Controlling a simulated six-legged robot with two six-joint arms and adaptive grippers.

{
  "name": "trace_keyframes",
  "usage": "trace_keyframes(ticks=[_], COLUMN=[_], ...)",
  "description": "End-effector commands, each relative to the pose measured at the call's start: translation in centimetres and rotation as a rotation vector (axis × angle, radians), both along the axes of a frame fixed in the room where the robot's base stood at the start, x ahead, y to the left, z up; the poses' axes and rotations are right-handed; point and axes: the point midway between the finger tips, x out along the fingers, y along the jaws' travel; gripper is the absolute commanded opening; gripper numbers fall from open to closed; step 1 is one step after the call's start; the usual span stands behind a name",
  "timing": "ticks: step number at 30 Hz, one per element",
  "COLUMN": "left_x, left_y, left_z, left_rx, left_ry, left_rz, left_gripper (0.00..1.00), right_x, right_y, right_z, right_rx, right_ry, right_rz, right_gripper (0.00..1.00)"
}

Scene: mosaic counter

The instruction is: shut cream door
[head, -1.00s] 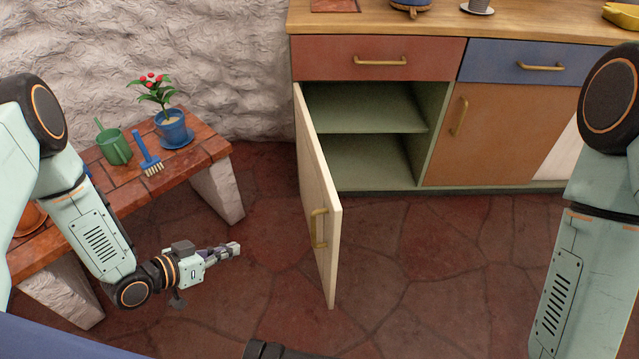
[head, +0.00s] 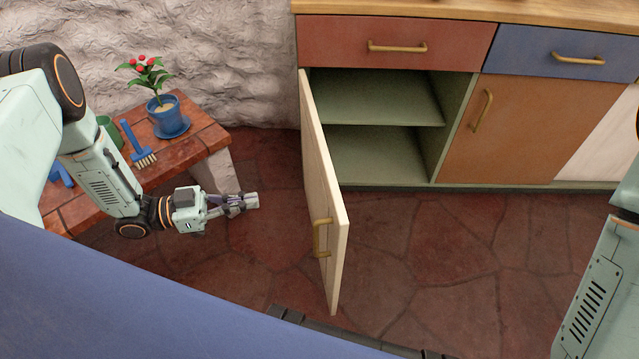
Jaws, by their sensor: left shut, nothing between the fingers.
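The cream door (head: 322,190) stands wide open in the head view, hinged at the left side of the cabinet and swung out toward me. Its brass handle (head: 321,238) is on the left face, near the free edge. Behind the door the green cabinet interior (head: 378,155) shows, with one shelf and nothing seen on it. My left gripper (head: 252,201) is shut and empty, to the left of the door and apart from it, pointing right. My right arm (head: 605,280) shows at the right edge; its gripper is out of view.
A brick-topped bench (head: 200,132) with a potted plant (head: 165,110), a brush (head: 138,145) and a green can (head: 110,130) stands at the left, close behind my left arm. A red drawer (head: 395,43), a blue drawer (head: 565,52) and an orange door (head: 530,125) are shut. Stone floor (head: 430,240) is clear right of the door.

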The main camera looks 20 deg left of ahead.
Motion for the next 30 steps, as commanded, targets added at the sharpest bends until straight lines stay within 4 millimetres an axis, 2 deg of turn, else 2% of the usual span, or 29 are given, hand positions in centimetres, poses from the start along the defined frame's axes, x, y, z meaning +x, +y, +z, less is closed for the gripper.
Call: trace_keyframes(ticks=[3, 8, 21, 30], left_x=[-0.6, 0.0, 3.9, 5.8], left_y=[-0.4, -2.0, -9.3, -12.4], left_z=[0.6, 0.6, 0.5, 0.6], left_rx=[-0.029, -0.031, -0.028, -0.028], left_ry=[-0.012, -0.012, -0.013, -0.011], left_rz=[-0.015, -0.016, -0.019, -0.017], left_gripper=[0.00, 0.00, 0.00, 0.00], right_x=[0.0, 0.0, 0.0, 0.0], right_y=[0.0, 0.0, 0.0, 0.0], right_z=[-0.1, -0.6, -3.1, -4.3], right_rx=[0.000, 0.000, 0.000, 0.000], right_ry=[0.000, 0.000, 0.000, 0.000], right_rz=[0.000, -0.001, 0.000, 0.000], right_gripper=[0.64, 0.64, 0.64, 0.64])
